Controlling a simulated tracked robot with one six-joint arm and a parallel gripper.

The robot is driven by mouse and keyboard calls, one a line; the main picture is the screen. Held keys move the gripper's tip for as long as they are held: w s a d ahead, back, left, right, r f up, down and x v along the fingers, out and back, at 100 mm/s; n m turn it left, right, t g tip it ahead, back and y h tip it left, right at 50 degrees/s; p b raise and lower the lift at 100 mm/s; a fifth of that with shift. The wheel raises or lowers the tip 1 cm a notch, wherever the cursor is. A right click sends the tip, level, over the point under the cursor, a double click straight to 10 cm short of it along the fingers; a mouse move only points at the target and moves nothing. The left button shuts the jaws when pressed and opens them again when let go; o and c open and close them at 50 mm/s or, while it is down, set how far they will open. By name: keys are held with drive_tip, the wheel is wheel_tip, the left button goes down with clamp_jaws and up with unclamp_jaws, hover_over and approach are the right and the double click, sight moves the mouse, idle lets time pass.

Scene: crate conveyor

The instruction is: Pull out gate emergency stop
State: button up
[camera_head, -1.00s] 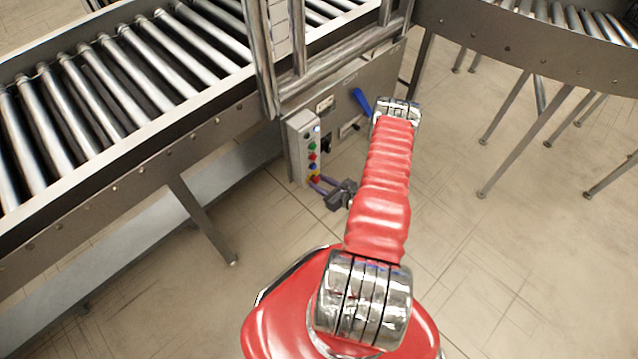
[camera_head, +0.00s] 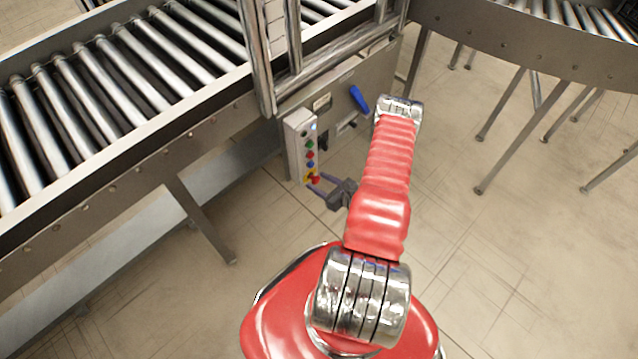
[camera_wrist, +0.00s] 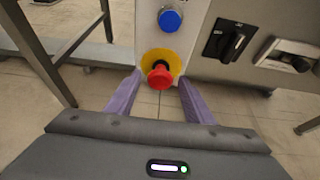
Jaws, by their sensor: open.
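The gate emergency stop (camera_wrist: 160,77) is a red mushroom button on a yellow round plate, at the lower end of a pale control box (camera_head: 301,146). In the head view the emergency stop (camera_head: 315,179) is small, at the bottom of a column of coloured buttons. My gripper (camera_wrist: 160,92) is open, with its two purple fingers spread to the left and right of the red button in the wrist view. In the head view my gripper (camera_head: 316,184) is close to the emergency stop. I cannot tell whether a finger touches it.
A blue button (camera_wrist: 171,19) sits above the emergency stop. To its right are a black rotary switch (camera_wrist: 229,40) and a socket-like fitting (camera_wrist: 288,55). A blue lever (camera_head: 359,98) is on the grey panel. The roller conveyor (camera_head: 130,75) runs above; its legs stand on the tiled floor.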

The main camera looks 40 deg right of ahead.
drive_tip(key=v, duration=1.3)
drive_tip(key=shift+s+r, duration=0.15)
drive_tip(key=shift+s, duration=0.2)
idle(0.7)
